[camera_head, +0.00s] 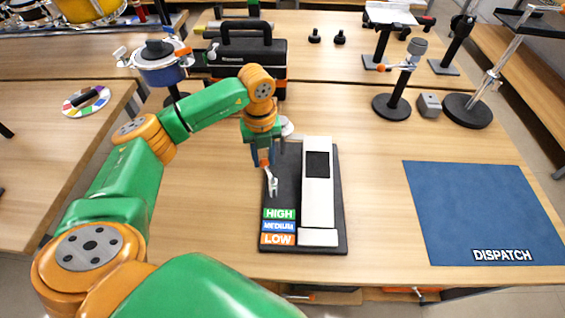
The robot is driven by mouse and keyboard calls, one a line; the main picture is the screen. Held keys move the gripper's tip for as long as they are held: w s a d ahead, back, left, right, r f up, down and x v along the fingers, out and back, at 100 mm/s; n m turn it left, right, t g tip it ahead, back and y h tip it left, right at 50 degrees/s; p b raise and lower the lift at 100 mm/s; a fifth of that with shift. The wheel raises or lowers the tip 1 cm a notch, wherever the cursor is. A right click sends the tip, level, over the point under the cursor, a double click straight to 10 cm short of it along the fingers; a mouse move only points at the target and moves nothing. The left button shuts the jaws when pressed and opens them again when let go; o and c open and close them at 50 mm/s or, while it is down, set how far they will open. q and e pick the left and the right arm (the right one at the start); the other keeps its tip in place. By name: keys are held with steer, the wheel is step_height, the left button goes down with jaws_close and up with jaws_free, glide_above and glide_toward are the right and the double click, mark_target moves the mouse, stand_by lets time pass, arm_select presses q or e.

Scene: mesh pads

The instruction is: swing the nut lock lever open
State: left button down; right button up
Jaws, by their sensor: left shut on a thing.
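My left gripper (263,157) points down over the black board (335,190) near its far left corner. It is shut on the orange grip of a small silver tool (272,185), whose forked, wrench-like end hangs down toward the viewer. Whether the tool touches the board I cannot tell. The board bears a white upright-looking block with a dark screen (317,165) and HIGH, MEDIUM and LOW labels (279,226). A black stand (397,92) at the back right has a clamp with an orange-tipped lever (384,67). Which part is the nut lock lever is unclear. My right gripper is out of view.
A blue DISPATCH mat (480,210) lies empty at the right. A grey block (428,105) and a round-based stand (468,110) are at the back right. A black toolbox (250,57) and a blue pot-like drum (160,68) stand behind my left arm. The wood between board and mat is clear.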

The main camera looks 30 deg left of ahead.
arm_select(q)
steer(key=shift+s+a+p, duration=0.15)
steer(key=shift+s+a, duration=0.15)
steer(key=shift+s, duration=0.25)
steer(key=shift+s+a+p, duration=0.15)
steer(key=shift+s+a, duration=0.1)
steer(key=shift+s, duration=0.25)
steer(key=c, duration=0.5)
jaws_free()
steer(key=shift+s, duration=0.1)
steer(key=shift+c, duration=0.2)
